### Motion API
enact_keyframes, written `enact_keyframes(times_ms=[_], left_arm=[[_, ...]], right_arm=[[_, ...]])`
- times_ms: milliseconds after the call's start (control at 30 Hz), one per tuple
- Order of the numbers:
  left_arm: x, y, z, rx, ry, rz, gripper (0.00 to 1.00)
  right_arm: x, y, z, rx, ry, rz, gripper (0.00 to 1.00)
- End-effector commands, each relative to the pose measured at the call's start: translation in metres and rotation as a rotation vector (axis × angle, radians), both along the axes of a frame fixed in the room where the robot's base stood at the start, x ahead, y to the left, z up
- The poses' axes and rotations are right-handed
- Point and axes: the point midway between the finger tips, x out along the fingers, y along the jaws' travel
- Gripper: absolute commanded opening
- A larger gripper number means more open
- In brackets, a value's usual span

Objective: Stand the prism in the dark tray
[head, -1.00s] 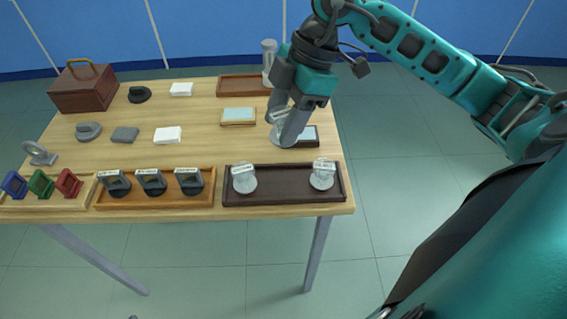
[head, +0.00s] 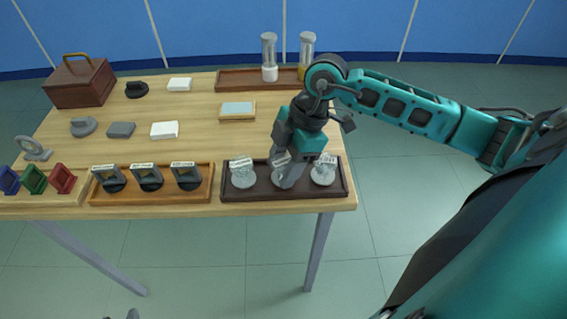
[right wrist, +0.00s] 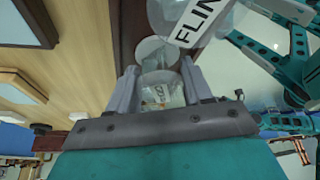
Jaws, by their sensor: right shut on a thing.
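The dark tray (head: 263,184) lies at the front right of the table. My right gripper (head: 285,177) points down over its middle, shut on a clear glass prism (head: 277,173) with a white label. The prism looks upright, at or just above the tray floor; I cannot tell if it touches. In the right wrist view the clear prism (right wrist: 160,90) sits between both fingers. Two other clear labelled pieces stand in the tray, one at its left (head: 242,176) and one at its right (head: 323,174).
An orange-brown tray (head: 130,198) with several dark labelled pieces adjoins on the left, then a pale tray with coloured pieces. Two glass cylinders (head: 269,58) stand in a brown tray at the back. In the wrist view a piece labelled "FLIN…" (right wrist: 205,20) is close by.

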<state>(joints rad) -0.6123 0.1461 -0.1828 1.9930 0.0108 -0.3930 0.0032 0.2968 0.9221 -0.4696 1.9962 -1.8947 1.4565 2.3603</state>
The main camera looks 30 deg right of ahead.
Motion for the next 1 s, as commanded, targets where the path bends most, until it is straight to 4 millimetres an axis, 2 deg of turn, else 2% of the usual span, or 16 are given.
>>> enact_keyframes(times_ms=[167,200,300,533,667,1000], left_arm=[[0.001,-0.001,0.001,-0.001,-0.004,-0.001,0.43],[0.001,-0.001,0.002,-0.001,-0.004,-0.001,0.43],[0.001,-0.001,0.002,-0.001,-0.004,-0.001,0.43],[0.001,-0.001,0.002,-0.001,-0.003,-0.002,0.43],[0.0,-0.001,0.003,0.001,-0.001,-0.002,0.43],[-0.001,0.003,0.007,0.01,0.0,0.002,0.43]], right_arm=[[0.0,0.0,-0.001,0.0,0.0,0.0,0.17],[0.0,0.0,-0.001,0.0,0.0,0.0,0.53],[0.0,0.0,-0.001,0.0,0.0,0.0,0.6],[0.0,0.0,0.0,0.0,0.0,0.0,0.6],[0.0,-0.004,0.01,-0.002,-0.002,-0.001,0.6],[-0.003,-0.031,0.074,-0.004,-0.003,-0.002,0.6]])
